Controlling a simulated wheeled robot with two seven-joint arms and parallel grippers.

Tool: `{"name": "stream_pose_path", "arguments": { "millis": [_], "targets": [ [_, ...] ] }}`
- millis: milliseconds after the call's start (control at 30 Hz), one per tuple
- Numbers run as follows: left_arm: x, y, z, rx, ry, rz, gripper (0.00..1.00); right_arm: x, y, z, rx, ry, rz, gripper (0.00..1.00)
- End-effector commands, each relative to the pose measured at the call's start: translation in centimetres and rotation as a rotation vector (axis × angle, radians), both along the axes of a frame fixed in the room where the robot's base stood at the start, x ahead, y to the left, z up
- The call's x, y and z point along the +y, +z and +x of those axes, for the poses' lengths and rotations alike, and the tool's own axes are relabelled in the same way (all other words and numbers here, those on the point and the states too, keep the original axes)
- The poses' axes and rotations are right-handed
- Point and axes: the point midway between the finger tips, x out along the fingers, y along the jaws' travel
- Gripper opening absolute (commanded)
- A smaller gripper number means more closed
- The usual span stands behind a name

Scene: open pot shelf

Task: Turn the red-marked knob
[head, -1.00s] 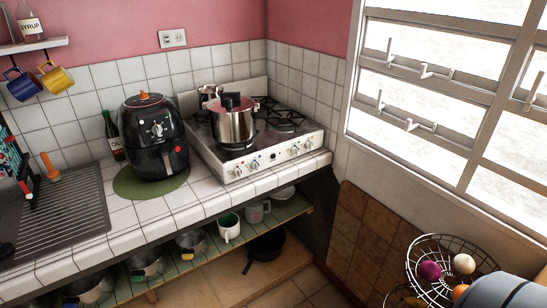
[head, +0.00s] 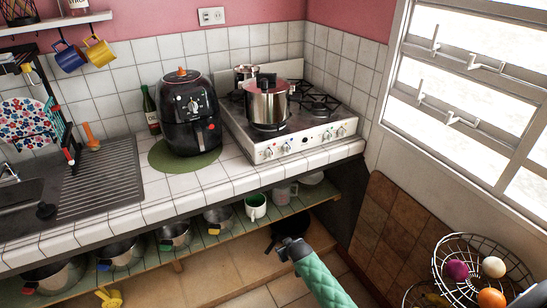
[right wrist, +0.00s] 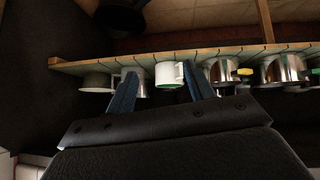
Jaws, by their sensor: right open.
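The white stove (head: 306,143) stands on the tiled counter's right end, with a row of small knobs along its front panel. One is the leftmost knob (head: 268,153). The marks are too small to tell surely which knob is red-marked. A steel pot (head: 268,105) with a dark handle sits on the stove. My right gripper (head: 286,248) shows small in the head view, below the counter, apart from the stove, on my green-sleeved arm. In the right wrist view its blue fingers (right wrist: 160,78) are apart and empty, facing the shelf. My left gripper is not in view.
A black air fryer (head: 191,115) stands left of the stove. The low shelf (head: 196,238) holds a white-green mug (head: 256,204) and several pots. A dark pan (head: 290,226) lies beneath. A wire fruit basket (head: 474,274) is at right, near the window.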

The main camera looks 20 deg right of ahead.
Motion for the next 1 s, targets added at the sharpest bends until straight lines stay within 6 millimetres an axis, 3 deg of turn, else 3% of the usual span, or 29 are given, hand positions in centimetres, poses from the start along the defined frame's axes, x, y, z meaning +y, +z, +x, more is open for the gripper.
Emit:
{"name": "stream_pose_path", "arguments": {
  "millis": [33, 100, 200, 300, 433, 533, 800, 1000],
  "targets": [
    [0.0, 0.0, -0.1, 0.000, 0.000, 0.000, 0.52, -1.0, 4.2, 2.8, -0.076, -0.002, 0.006, 0.53],
    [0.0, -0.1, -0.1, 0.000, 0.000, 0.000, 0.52, -2.0, 9.5, 5.8, -0.176, -0.003, 0.020, 0.53],
    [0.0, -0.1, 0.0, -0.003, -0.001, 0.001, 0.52, -3.1, 17.2, 8.8, -0.327, 0.002, 0.047, 0.53],
    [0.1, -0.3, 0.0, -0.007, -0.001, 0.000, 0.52, -3.7, 24.2, 10.1, -0.482, 0.013, 0.087, 0.53],
    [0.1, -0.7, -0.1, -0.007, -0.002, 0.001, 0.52, -2.9, 30.9, 10.0, -0.665, 0.034, 0.159, 0.53],
    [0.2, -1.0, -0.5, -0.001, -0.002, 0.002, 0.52, -2.3, 33.0, 9.9, -0.739, 0.045, 0.191, 0.53],
    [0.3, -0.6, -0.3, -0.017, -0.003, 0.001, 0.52, -2.3, 33.9, 10.9, -0.784, 0.047, 0.197, 0.53],
    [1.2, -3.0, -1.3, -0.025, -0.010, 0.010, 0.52, -2.1, 34.0, 13.4, -0.782, 0.047, 0.198, 0.53]
  ]
}}
